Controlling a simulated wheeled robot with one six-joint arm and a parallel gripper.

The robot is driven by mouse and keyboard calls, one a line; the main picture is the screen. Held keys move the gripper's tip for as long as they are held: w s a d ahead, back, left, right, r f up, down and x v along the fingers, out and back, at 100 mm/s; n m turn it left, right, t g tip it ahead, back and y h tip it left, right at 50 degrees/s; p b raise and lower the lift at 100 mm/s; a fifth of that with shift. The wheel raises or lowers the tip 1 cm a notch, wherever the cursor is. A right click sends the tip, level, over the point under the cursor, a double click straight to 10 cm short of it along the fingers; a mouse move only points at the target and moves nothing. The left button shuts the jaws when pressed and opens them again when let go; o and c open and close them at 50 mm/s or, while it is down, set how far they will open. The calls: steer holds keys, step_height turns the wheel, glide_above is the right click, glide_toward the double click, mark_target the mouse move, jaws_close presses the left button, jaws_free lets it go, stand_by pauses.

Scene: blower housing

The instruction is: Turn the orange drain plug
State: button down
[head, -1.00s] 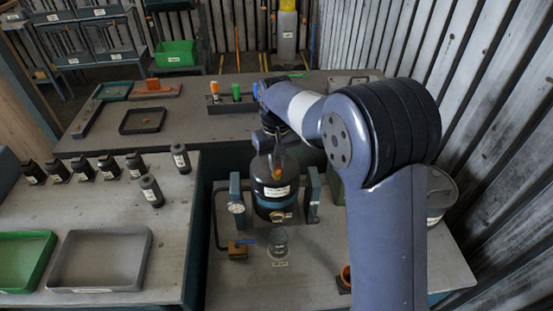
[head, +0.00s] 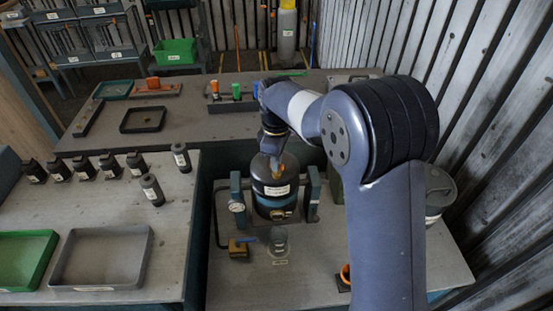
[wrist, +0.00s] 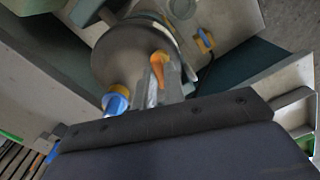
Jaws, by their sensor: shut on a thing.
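The black blower housing (head: 270,195), a round drum with a white label, stands upright on the front bench. It also shows in the wrist view (wrist: 125,55). My gripper (head: 275,160) reaches down from above to the housing. It is shut on a small orange piece, which appears to be the drain plug (wrist: 158,65). In the wrist view the orange piece looks long, with a bent end, against the housing. The fingers partly hide it, and I cannot tell how it sits in the housing.
A gauge (head: 237,207), a brass valve with a blue handle (head: 240,245) and a clear jar (head: 279,242) stand close around the housing. Colored handles (head: 236,90) stand in a rack behind.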

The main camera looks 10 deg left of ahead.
steer(key=shift+n, duration=0.6)
steer(key=c, duration=1.5)
jaws_free()
step_height(320, 180, up, 11)
steer(key=shift+f+b, duration=0.1)
steer(key=shift+b, duration=0.55)
step_height(320, 180, down, 11)
steer(key=shift+r+p, duration=0.1)
steer(key=shift+p, duration=0.6)
